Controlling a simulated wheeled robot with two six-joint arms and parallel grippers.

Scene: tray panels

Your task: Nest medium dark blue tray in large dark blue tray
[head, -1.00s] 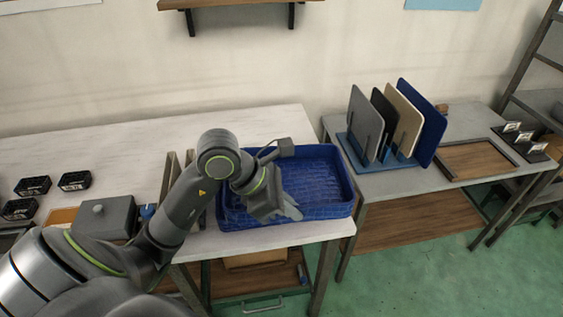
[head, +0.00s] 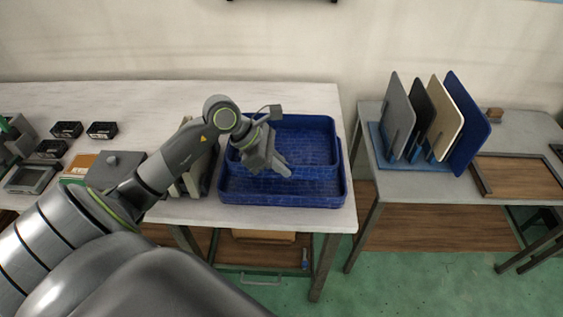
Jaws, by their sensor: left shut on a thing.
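The large dark blue tray (head: 285,198) lies on the white table near its right end. The medium dark blue tray (head: 312,128) is over it, with its back part standing higher than the large tray's rim. I cannot tell whether it rests inside or is held just above. My left gripper (head: 281,168) is at the front of the medium tray, left of its middle, and is shut on it. The gripper hides part of the tray's front wall and the grip itself. My right gripper is not in view.
Upright panels (head: 184,182) stand close left of the trays, beside a grey box (head: 115,168). Small black bins (head: 66,130) sit further left. Across a gap on the right, a second table holds a rack of coloured panels (head: 464,120) and a wooden tray (head: 520,175).

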